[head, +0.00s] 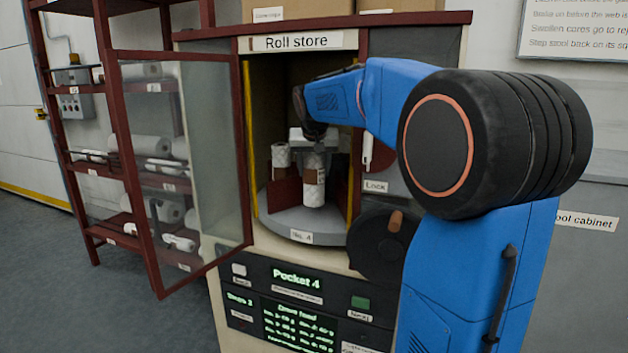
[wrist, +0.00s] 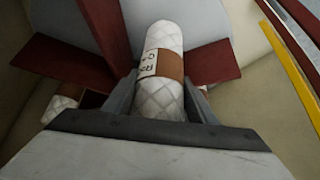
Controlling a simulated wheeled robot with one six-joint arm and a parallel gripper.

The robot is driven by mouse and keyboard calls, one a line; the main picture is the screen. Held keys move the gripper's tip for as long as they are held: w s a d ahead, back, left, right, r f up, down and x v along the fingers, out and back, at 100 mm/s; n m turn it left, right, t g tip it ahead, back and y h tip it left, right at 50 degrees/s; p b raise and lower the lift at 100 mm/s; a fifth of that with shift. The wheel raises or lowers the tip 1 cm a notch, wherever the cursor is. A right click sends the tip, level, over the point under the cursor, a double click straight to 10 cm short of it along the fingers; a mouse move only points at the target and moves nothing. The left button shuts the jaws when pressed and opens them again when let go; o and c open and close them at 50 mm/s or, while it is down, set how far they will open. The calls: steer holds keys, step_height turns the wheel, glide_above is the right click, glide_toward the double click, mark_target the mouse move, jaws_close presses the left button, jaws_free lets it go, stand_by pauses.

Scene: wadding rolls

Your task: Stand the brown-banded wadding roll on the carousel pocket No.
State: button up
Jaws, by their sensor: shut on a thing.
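The brown-banded wadding roll (head: 314,180) is white and quilted and stands upright inside the roll store. My gripper (head: 313,142) reaches in through the open door and is shut on it near its top. In the wrist view the roll (wrist: 165,95) lies between the two fingers of my gripper (wrist: 160,105), its brown band and a white label showing. The carousel (head: 300,222) is a grey disc with dark red dividers, labelled "No. 4" at its front. The roll's lower end is at the front pocket; I cannot tell whether it touches the disc.
Another white roll (head: 281,158) stands in the pocket to the left. The glass door (head: 190,165) is swung open to the left. Yellow strips (head: 248,130) edge the opening. The panel (head: 295,282) below reads "Pocket 4". A red rack (head: 85,130) with rolls stands at the left.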

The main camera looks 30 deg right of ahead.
mark_target(314, 179)
steer(key=shift+w+d+f, duration=0.15)
steer(key=shift+w, duration=0.15)
steer(key=shift+f, duration=1.65)
steer(key=shift+f, duration=0.35)
steer(key=o, duration=1.1)
steer(key=shift+c, duration=0.2)
steer(key=shift+r, duration=0.1)
steer(key=shift+r, duration=0.25)
steer(key=v, duration=1.1)
steer(key=shift+s+r, duration=0.1)
steer(key=shift+r, duration=0.2)
steer(key=shift+s+r, duration=0.1)
steer(key=shift+r, duration=0.05)
